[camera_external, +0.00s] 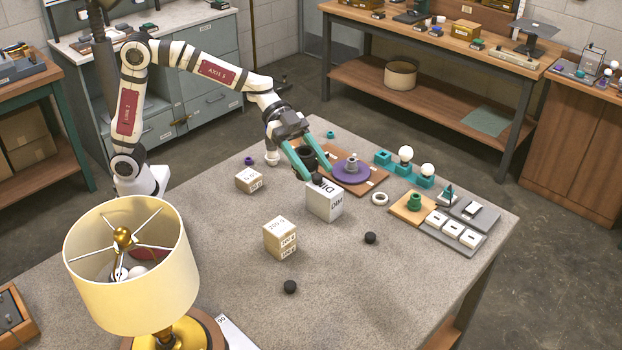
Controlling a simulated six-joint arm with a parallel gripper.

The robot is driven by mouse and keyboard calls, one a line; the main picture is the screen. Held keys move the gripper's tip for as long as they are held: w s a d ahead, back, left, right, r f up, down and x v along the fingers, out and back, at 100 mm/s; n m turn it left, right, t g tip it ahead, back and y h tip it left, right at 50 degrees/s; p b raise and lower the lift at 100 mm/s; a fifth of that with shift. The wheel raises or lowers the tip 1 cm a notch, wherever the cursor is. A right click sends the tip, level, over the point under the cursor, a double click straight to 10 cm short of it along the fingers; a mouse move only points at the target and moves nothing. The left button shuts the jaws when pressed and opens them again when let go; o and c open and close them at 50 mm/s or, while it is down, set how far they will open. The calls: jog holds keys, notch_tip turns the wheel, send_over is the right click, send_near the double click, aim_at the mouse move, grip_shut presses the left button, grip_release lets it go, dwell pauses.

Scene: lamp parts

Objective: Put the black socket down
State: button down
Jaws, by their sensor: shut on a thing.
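My gripper (319,175) has teal fingers and points down over the white box marked DIM (325,203). It is shut on a small black piece, which I take for the black socket (316,180). The piece shows between the fingertips at the top edge of the white box. I cannot tell whether it touches the box. The fingers hide part of it.
A wooden board (372,183) with a purple disc (351,172) lies behind the gripper. A cardboard cube (280,240), black knobs (370,238) and a white ring (380,199) are nearby. A lamp with a cream shade (135,270) stands front left. The front middle tabletop is mostly clear.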

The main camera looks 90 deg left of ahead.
aim_at(312, 171)
notch_tip(312, 171, up, 4)
jog(key=shift+f, duration=0.25)
jog(key=w+a+n+t+y, duration=0.3)
jog(key=a+n+y, duration=0.2)
jog(key=a, duration=0.4)
jog(key=w+a+n+t+y, duration=0.3)
jog(key=w+a+n+y, duration=0.15)
jog(key=a, duration=0.55)
jog(key=s+a+n+g+y, duration=0.2)
jog(key=s+a+n+y, duration=0.35)
jog(key=a, duration=0.55)
jog(key=s+a+n+g+y, duration=0.2)
jog(key=s+a+n+y, duration=0.3)
jog(key=a, duration=0.5)
jog(key=shift+y, duration=0.4)
jog(key=f, duration=3.6)
jog(key=shift+w+a+f, duration=0.2)
jog(key=shift+w+f, duration=0.15)
jog(key=shift+f, duration=0.05)
jog(key=shift+f, duration=0.1)
jog(key=shift+c, duration=1.6)
grip_release()
